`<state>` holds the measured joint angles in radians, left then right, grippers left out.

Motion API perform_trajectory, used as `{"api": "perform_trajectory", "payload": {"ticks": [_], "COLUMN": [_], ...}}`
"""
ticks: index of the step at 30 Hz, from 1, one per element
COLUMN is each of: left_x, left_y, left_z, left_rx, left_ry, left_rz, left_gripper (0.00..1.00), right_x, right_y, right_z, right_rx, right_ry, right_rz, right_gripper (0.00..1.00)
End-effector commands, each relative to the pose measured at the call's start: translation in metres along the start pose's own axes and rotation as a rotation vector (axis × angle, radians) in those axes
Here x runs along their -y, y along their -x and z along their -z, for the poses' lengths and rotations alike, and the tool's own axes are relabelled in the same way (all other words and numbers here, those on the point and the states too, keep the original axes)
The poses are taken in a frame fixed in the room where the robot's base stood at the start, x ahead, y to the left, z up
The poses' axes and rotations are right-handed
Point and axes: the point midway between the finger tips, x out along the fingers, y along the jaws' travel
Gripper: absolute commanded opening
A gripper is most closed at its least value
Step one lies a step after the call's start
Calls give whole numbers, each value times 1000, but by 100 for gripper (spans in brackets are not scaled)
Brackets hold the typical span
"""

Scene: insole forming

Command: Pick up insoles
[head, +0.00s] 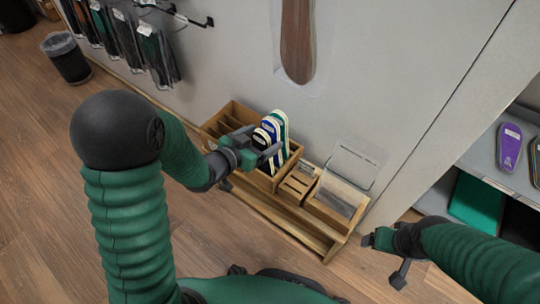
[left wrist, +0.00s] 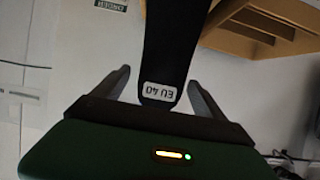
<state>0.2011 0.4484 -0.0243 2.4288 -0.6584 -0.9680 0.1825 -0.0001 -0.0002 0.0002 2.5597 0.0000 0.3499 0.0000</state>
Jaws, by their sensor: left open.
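Several upright insoles (head: 279,125) in white, green, blue and black stand in the wooden box against the wall. My left gripper (head: 268,149) is at their front left side in the head view. In the left wrist view, my left gripper (left wrist: 159,76) is open, with a finger on each side of a black insole (left wrist: 178,38).
The wooden organiser (head: 318,240) also has smaller compartments and a clear panel (head: 352,168) to the right. A shelf unit with a purple insole (head: 510,145) stands at the right. Packaged goods hang at the upper left, near a waste bin (head: 67,58). Open wood floor lies in front.

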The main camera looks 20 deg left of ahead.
Motion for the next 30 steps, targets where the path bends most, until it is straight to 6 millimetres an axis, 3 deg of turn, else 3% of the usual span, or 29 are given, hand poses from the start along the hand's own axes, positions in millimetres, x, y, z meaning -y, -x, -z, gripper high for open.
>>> {"api": "perform_trajectory", "payload": {"ticks": [1, 4, 12, 30], "left_x": [0, 1, 1, 1], "left_y": [-13, -26, -28, -28], "left_z": [-6, -3, 0, -1], "left_rx": [-2, -1, 0, 0], "left_ry": [-2, -1, 1, 1], "left_rz": [-1, 0, 1, 0], "left_gripper": [82, 82, 80, 1], "right_x": [0, 0, 0, 0], "right_y": [-14, -18, -16, -16], "right_z": [-4, -4, -4, -4], "right_rx": [1, 1, 0, 1], "right_ry": [0, 0, 0, 0], "right_rz": [0, 0, 0, 0], "right_gripper": [80, 80, 80, 80]}}
